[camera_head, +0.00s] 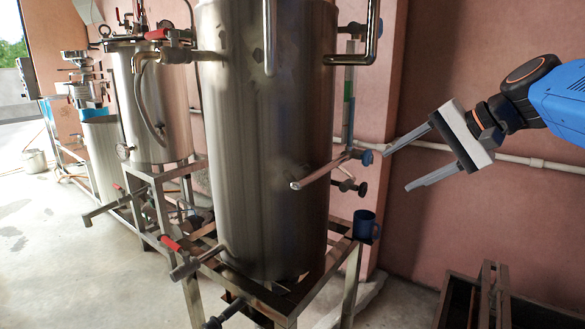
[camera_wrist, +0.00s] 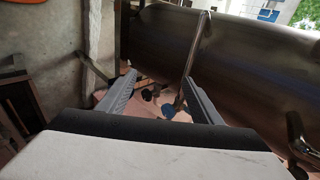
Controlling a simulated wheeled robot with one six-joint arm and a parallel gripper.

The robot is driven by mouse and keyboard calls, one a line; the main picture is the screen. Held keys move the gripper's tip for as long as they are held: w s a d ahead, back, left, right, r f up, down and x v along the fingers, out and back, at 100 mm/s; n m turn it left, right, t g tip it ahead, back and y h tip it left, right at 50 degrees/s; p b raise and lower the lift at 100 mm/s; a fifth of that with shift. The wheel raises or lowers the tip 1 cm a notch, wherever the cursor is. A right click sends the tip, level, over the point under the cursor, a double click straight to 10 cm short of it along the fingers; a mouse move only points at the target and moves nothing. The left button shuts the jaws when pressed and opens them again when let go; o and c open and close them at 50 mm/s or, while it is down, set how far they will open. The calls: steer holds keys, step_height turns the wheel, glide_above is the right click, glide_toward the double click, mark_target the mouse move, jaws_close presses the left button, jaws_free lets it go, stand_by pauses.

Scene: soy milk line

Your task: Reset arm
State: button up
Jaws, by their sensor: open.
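My gripper (camera_head: 396,166) is at the right in the head view, held out in the air to the right of the large steel tank (camera_head: 262,140). Its two grey fingers are spread apart with nothing between them. In the wrist view the fingers of my gripper (camera_wrist: 160,95) also stand apart. Beyond them show a pipe (camera_wrist: 196,55), a blue valve knob (camera_wrist: 177,112) and the side of the tank (camera_wrist: 240,60).
A spout pipe (camera_head: 325,172) and valve knobs (camera_head: 366,157) stick out from the tank toward my gripper. A white pipe (camera_head: 520,160) runs along the pink wall behind. A second tank (camera_head: 150,105) stands at the left. A wooden frame (camera_head: 490,295) is at the lower right.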

steer(key=s+d+f+n+g+h, duration=0.1)
steer(key=s+d+f+n+h, duration=0.1)
steer(key=s+f, duration=0.8)
steer(key=s+d+f+n+h, duration=0.2)
steer(key=s+f+n+h, duration=0.3)
steer(key=f, duration=1.2)
steer(key=s, duration=0.4)
steer(key=shift+s+d+f+g, duration=0.2)
steer(key=shift+s+d+g, duration=0.2)
